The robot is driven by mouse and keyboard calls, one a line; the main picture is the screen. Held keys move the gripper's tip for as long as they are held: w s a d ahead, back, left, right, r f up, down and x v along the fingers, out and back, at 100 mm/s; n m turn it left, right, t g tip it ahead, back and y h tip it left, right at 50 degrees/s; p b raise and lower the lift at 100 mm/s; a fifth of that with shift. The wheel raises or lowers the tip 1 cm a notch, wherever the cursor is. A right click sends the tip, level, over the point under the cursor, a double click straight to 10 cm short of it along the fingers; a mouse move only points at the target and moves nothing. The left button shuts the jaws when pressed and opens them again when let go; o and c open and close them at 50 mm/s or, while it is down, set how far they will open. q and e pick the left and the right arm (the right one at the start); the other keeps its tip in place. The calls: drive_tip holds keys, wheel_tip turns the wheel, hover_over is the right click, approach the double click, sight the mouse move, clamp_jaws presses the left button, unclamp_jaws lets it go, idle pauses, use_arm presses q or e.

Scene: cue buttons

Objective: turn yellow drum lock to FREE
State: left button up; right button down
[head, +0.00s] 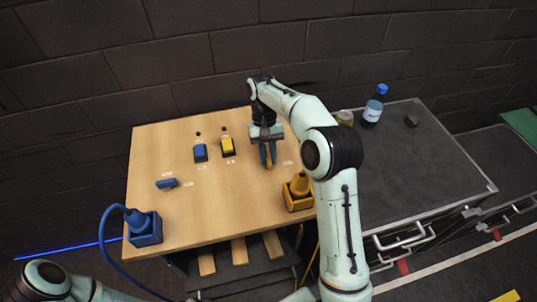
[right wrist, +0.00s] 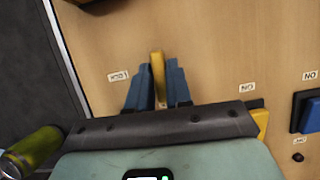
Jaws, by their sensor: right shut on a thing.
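The yellow drum lock (right wrist: 158,75) shows in the right wrist view as a narrow yellow handle between two blue fingers. My right gripper (right wrist: 158,95) is shut on this handle, with a finger on each side. In the head view my right gripper (head: 268,156) reaches down to the right part of the wooden board and hides most of the lock. A small white label (right wrist: 118,76) sits left of the handle; its print is upside down and too small to read surely. My left arm shows at the bottom left of the head view, with its gripper out of sight.
A blue button (head: 200,152) and a yellow button (head: 227,147) stand left of my right gripper. A blue drum lock (head: 167,183) and blue plug box (head: 145,229) are farther left. A yellow plug box (head: 298,192) is near my right arm. A blue-capped bottle (head: 373,106) stands right.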

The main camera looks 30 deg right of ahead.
drive_tip(key=shift+f+n, duration=0.1)
drive_tip(key=shift+n, duration=0.3)
drive_tip(key=c, duration=1.1)
unclamp_jaws()
drive_tip(key=shift+w, duration=0.1)
drive_tip(key=shift+v, duration=3.75)
drive_tip(key=shift+a, duration=0.15)
